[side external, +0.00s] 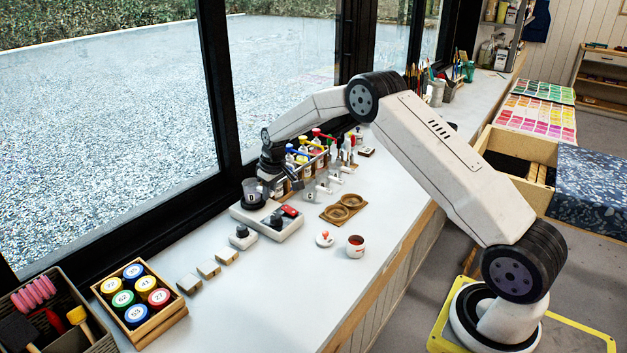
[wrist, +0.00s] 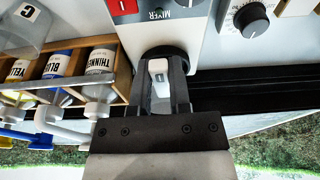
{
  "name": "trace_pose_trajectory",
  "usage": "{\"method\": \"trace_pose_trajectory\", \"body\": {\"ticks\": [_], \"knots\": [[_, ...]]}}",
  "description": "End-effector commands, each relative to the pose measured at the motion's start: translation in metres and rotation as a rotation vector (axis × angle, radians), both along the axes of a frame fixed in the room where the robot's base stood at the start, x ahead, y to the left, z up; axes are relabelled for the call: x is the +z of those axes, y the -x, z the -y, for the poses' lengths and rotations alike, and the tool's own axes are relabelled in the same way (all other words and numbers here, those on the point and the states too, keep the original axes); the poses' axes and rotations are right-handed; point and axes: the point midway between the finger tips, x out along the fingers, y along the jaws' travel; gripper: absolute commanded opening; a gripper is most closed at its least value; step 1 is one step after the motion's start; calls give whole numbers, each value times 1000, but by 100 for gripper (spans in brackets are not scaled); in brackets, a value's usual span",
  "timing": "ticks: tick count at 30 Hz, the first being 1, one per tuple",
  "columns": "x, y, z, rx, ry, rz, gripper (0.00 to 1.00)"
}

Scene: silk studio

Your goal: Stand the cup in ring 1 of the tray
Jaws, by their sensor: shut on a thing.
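My gripper (wrist: 162,85) points down at the window end of the mixer and is shut on the pale labelled part of a cup (wrist: 158,69). I cannot tell whether the cup touches the seat.
The mixer (side external: 290,229) has a red switch. A knob box (side external: 243,242) stands beside it. A rack of bottles (wrist: 122,72) is close to my gripper. Clear cups (side external: 310,196) stand between rack and tray.

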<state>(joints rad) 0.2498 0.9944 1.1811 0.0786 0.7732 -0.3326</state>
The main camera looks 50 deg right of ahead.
Motion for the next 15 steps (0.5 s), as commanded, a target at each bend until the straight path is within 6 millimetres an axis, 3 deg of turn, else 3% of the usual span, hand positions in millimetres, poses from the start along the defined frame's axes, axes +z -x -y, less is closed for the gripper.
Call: {"method": "trace_pose_trajectory", "body": {"ticks": [15], "knots": [[15, 0, 0, 0, 0, -1, 0]]}}
